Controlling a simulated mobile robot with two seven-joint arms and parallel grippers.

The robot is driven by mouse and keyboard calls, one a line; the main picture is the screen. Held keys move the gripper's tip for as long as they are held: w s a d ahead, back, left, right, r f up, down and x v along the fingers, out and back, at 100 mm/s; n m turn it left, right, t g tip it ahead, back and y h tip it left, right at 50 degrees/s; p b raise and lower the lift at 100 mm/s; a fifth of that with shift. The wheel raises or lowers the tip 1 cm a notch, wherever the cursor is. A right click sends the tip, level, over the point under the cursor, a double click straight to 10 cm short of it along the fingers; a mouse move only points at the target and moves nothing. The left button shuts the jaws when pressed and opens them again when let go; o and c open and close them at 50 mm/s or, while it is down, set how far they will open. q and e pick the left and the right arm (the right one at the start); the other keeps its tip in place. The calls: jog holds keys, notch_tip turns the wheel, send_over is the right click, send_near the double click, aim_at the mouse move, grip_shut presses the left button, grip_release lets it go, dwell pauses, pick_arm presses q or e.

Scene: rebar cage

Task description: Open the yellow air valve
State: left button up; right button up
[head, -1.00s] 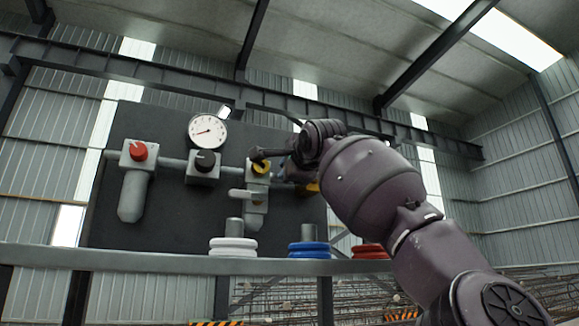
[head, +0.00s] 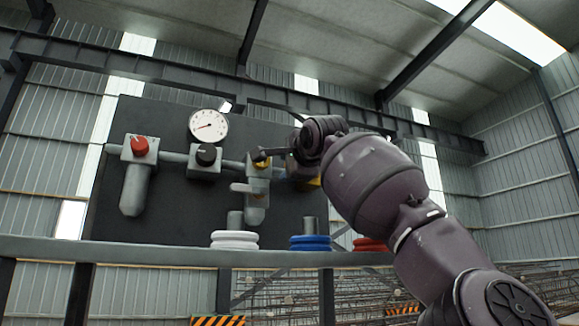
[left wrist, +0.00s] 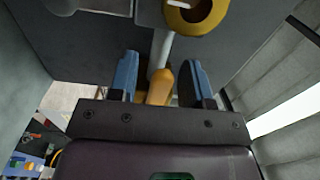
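In the left wrist view my left gripper (left wrist: 158,66) has its two blue fingers apart. A yellow-orange handle (left wrist: 161,84) at the end of a grey pipe stands between them, with gaps seeming to show on both sides. A yellow ring-shaped part (left wrist: 197,14) is at the top. In the head view an arm of mine enters from the lower right, and its dark gripper end (head: 284,155) is at the right of the valve panel (head: 205,110). It partly covers a yellow knob (head: 262,164) and another yellow part (head: 313,184). No second arm shows.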

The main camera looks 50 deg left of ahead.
pick_arm(q)
jog(key=b+v, duration=0.1)
jog(key=v, duration=1)
jog(key=shift+b, duration=0.35)
pick_arm(e)
jog(key=shift+f, duration=0.85)
pick_arm(q)
jog(key=shift+a, duration=0.1)
pick_arm(e)
jog(key=shift+s+f, duration=0.1)
